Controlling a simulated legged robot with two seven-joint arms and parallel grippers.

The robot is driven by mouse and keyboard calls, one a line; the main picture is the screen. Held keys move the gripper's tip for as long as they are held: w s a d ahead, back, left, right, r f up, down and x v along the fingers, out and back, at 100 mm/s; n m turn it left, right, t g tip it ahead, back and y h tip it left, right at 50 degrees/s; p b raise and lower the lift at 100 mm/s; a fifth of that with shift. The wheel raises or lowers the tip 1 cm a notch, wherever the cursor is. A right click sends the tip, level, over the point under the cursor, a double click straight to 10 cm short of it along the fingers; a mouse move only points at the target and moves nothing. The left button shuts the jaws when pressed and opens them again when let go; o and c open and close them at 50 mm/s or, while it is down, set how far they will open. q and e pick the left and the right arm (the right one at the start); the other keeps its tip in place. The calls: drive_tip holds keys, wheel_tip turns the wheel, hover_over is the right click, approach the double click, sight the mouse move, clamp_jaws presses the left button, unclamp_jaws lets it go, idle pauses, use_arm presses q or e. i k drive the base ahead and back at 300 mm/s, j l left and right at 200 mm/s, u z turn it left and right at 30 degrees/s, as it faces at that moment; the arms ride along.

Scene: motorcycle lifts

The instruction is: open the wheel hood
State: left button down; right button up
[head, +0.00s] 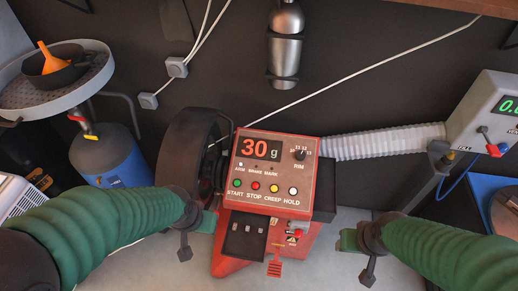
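A red machine with a control panel (272,172) stands in the middle of the head view; its display reads 30 g. A large black rounded part (188,150) is at its left side; I cannot tell whether this is the wheel, its hood or both. My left gripper (207,222) is at the machine's lower left, just below the black part, partly hidden by my green-sleeved arm. I cannot tell whether it touches the machine. My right gripper (349,240) is to the right of the machine, apart from it. The finger openings are not clear in this view.
A ribbed white hose (385,140) runs right from the machine to a grey box (490,120). A round tray (95,92) with an orange funnel (48,58) and a blue cylinder (112,158) stand left. A metal bottle (285,45) is on the dark wall. Pale floor shows below.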

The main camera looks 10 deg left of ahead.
sight(179, 160)
drive_tip(key=j+u, duration=0.2)
drive_tip(key=u, duration=0.25)
drive_tip(key=k+j+u, duration=0.1)
drive_tip(key=u, duration=0.4)
drive_tip(key=i+j, duration=0.05)
